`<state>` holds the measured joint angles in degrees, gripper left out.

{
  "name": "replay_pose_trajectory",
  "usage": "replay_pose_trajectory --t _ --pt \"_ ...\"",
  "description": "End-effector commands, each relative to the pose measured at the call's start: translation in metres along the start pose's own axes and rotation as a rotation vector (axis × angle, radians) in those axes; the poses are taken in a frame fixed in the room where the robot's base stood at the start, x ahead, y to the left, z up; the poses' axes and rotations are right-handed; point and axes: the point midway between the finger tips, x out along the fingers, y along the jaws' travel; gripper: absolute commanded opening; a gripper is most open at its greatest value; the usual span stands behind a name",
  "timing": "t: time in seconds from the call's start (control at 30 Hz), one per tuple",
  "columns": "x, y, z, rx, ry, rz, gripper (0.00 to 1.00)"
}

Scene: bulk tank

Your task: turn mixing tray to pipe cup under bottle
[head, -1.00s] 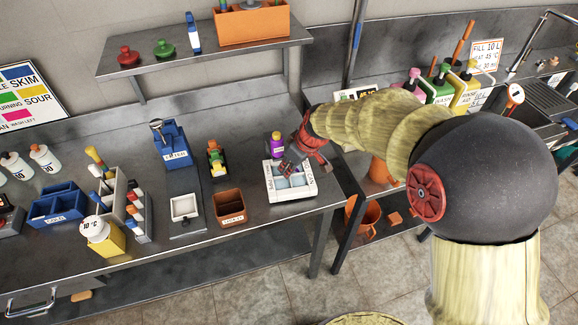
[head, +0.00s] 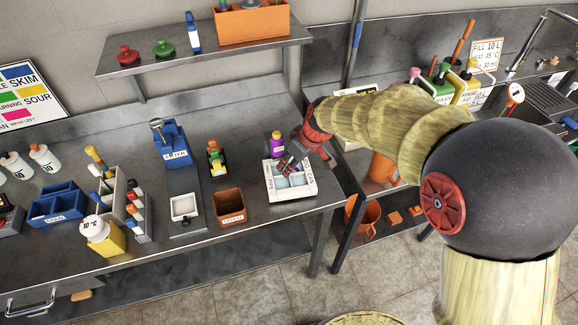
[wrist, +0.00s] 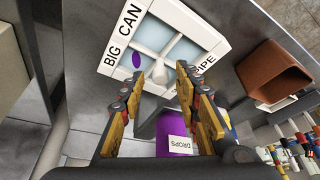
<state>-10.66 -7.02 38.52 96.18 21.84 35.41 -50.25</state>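The mixing tray (head: 291,194) is a white square tray with pale blue cups, near the right end of the steel bench. In the wrist view the tray (wrist: 108,60) shows a "BIG CAN" label on its left side and a "PIPE" label at right. A pale knob (wrist: 159,73) stands at its middle. A purple spot (wrist: 136,61) shows in the cup beside "BIG CAN". The purple bottle (head: 277,143), labelled "DROPS", stands behind the tray; it also shows in the wrist view (wrist: 175,135). My gripper (wrist: 156,76) is open above the tray, its fingers either side of the knob; contact is unclear.
A brown open box (head: 229,206) stands left of the tray, with a small white dish (head: 184,207) beyond it. A blue holder (head: 171,145) and a green-and-yellow item (head: 216,157) stand farther back. The bench's right edge is close to the tray.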

Motion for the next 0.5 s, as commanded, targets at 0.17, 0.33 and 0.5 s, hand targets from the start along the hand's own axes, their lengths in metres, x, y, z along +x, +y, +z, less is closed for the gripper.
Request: replay_pose_trajectory --t 0.17,0.33,0.5 --pt "-0.039 0.0 -0.001 -0.001 0.004 0.003 0.33" --pt "-0.07 0.001 -0.001 0.0 0.002 0.002 0.33" --pt "-0.089 0.0 0.0 0.0 0.001 0.001 0.33"
